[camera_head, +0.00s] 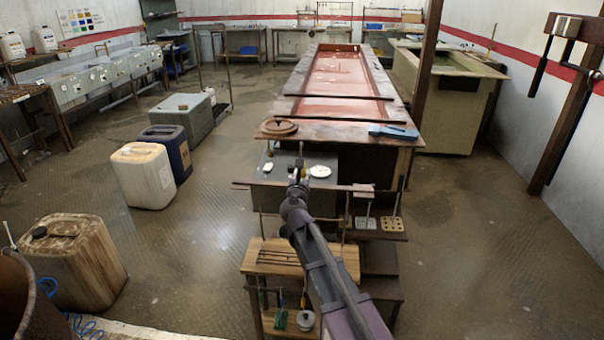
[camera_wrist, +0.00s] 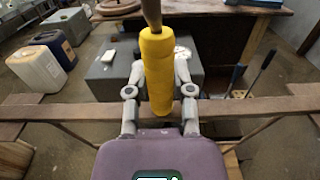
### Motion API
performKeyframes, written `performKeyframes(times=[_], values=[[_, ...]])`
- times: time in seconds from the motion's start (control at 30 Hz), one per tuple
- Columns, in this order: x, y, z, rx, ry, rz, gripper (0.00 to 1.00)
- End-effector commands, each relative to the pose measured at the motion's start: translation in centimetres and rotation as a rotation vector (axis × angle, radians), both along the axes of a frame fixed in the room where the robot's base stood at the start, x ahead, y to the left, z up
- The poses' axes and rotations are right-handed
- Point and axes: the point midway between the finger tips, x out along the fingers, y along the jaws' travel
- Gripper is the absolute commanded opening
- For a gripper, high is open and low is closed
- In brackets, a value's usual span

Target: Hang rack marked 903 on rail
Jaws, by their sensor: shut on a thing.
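My gripper (camera_head: 299,180) is shut on a yellow handle (camera_wrist: 157,72), with a finger on each side of it in the wrist view. A brown rod runs from the handle's far end out of the top of that view. I cannot make out a rack body or the number 903 on the held thing. The brown rail (camera_wrist: 60,112) crosses behind and below the handle; it also shows in the head view (camera_head: 258,185). Two small racks with holes, one grey (camera_head: 365,222) and one tan (camera_head: 392,224), are right of my gripper, with upright handles. Their marks are unreadable.
A grey box (camera_wrist: 108,75) with a white disc lies beyond the rail. A long table with a red basin (camera_head: 338,75) stands behind it. A wooden shelf (camera_head: 268,262) with rods is below the rail. Jerrycans (camera_head: 142,177) stand left; the floor between is clear.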

Motion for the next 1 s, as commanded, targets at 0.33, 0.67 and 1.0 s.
performKeyframes(times=[0.33,0.67,1.0], values=[[-2.1,0.0,0.0,-0.001,0.000,0.000,0.00],[-3.9,0.1,0.0,-0.001,0.000,0.000,0.00],[-5.7,0.1,0.0,-0.001,0.000,0.000,0.00]])
